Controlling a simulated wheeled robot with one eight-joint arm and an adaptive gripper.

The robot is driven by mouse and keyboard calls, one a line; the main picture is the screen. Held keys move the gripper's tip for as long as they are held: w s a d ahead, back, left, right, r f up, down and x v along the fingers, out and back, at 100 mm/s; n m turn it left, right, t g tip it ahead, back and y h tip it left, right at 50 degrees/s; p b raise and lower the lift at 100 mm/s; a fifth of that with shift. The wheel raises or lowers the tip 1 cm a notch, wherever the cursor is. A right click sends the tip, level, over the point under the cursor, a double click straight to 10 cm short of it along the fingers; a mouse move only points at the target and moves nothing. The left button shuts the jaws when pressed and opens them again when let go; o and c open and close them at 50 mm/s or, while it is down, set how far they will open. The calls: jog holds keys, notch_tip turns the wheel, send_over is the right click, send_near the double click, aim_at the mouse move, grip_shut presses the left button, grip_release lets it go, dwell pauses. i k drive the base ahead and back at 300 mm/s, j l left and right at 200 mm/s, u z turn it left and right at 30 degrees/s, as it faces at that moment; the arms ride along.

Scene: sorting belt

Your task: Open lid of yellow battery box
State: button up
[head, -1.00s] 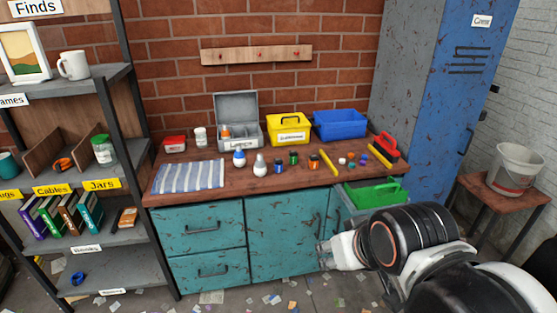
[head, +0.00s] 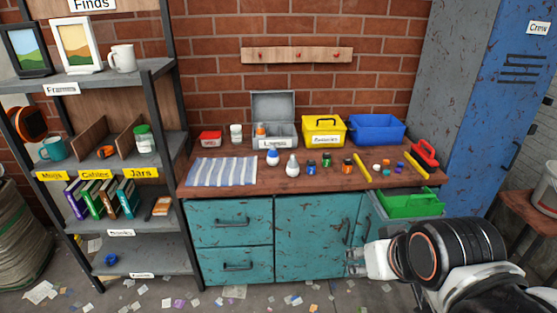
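The yellow battery box (head: 324,139) stands on the wooden workbench, against the brick wall. My gripper (head: 353,260) is low in front of the teal cabinet, well below and in front of the box, touching nothing that I can see. Its fingers are small in the picture, and how far apart they are is unclear.
A grey open case (head: 275,142) is left of the box and a blue bin (head: 377,130) right of it. Bulbs, batteries and yellow sticks lie in front on the workbench (head: 300,182). A green tray (head: 410,204) sits in an open drawer. Shelves (head: 150,207) stand left.

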aim_at(330, 123)
jog(key=i+l, duration=0.1)
jog(key=i, duration=2.05)
